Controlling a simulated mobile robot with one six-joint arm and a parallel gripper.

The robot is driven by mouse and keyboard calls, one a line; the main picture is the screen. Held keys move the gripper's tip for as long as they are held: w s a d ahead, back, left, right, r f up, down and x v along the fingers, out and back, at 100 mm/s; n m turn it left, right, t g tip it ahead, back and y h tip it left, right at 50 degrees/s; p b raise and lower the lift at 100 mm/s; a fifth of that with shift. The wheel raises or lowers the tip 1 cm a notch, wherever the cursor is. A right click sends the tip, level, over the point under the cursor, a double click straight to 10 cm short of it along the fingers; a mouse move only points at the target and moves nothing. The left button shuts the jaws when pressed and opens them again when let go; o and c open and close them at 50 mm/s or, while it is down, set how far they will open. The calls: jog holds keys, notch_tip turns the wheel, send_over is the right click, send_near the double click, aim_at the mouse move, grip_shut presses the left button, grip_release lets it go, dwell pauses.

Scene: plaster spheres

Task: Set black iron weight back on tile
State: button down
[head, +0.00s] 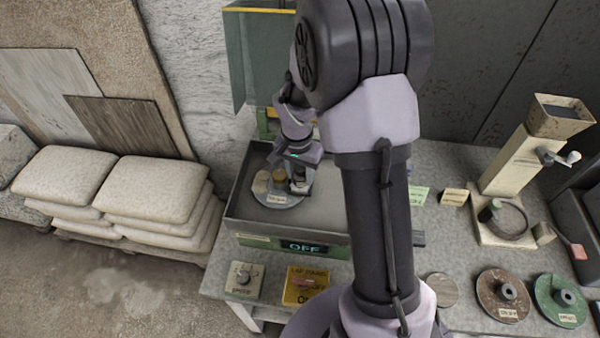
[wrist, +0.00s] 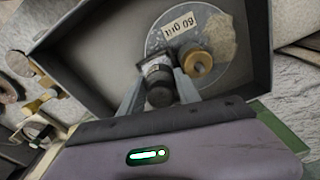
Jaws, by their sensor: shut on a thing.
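My gripper (wrist: 160,74) is shut on the black iron weight (wrist: 159,92), which has a dark round knob. In the head view my gripper (head: 299,163) points down into the grey pan, with the weight (head: 299,187) at its tip. The weight is at the edge of a grey disc labelled 60 grit (wrist: 180,26). I cannot tell if it touches the disc. A beige, irregular flat piece (wrist: 216,35), perhaps the tile, lies on the disc. A brass knobbed weight (wrist: 197,61) stands close beside my gripper; it also shows in the head view (head: 279,175).
The pan's walls (head: 235,190) rise around the disc. A panel reading OFF (head: 303,247) is on its front. A switch box (head: 244,281) and yellow box (head: 304,286) stand in front. Labelled discs (head: 503,296) lie at the right. The pan's right side looks clear.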

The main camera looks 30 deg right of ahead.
aim_at(300, 168)
jog(key=shift+f+b, duration=0.3)
jog(key=shift+f, duration=0.05)
jog(key=c, duration=0.8)
grip_release()
jog(key=shift+r, duration=0.1)
jog(key=shift+o, duration=0.2)
jog(key=shift+d, duration=0.1)
jog(key=shift+r+p, duration=1.35)
jog(key=shift+r, duration=0.7)
jog(key=shift+f, duration=0.1)
jog(key=shift+s, duration=0.1)
